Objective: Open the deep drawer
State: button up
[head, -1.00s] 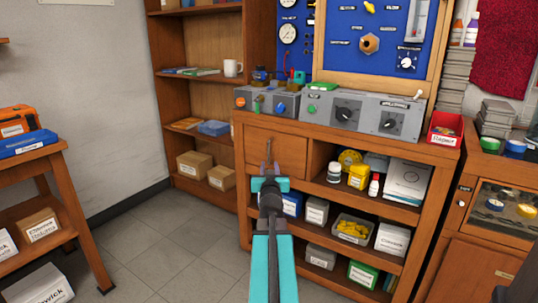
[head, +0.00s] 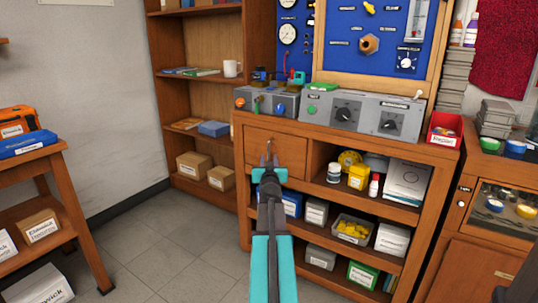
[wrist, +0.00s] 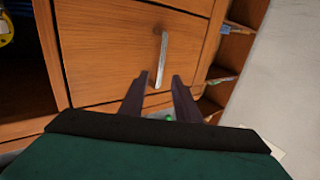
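The deep drawer (head: 285,146) is a wooden front at the upper left of the workbench, and it looks closed. It also fills the middle of the wrist view (wrist: 115,50). Its metal bar handle (wrist: 162,58) stands upright on the front; in the head view the handle (head: 269,147) is small and partly behind my gripper. My gripper (wrist: 160,78) is open, its two dark fingers pointing at the drawer on either side of the handle's lower end. I cannot tell whether the fingers touch the handle. In the head view my gripper (head: 269,160) covers the drawer's lower part.
Open shelves (head: 345,205) right of the drawer hold bottles, boxes and a tray of yellow parts. Grey control boxes (head: 365,113) stand on the bench top. A tall bookcase (head: 208,100) is at the left. The floor (head: 165,250) left of my arm is clear.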

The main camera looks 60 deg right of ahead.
aim_at(269, 152)
jog(key=shift+x, duration=3.45)
grip_shut()
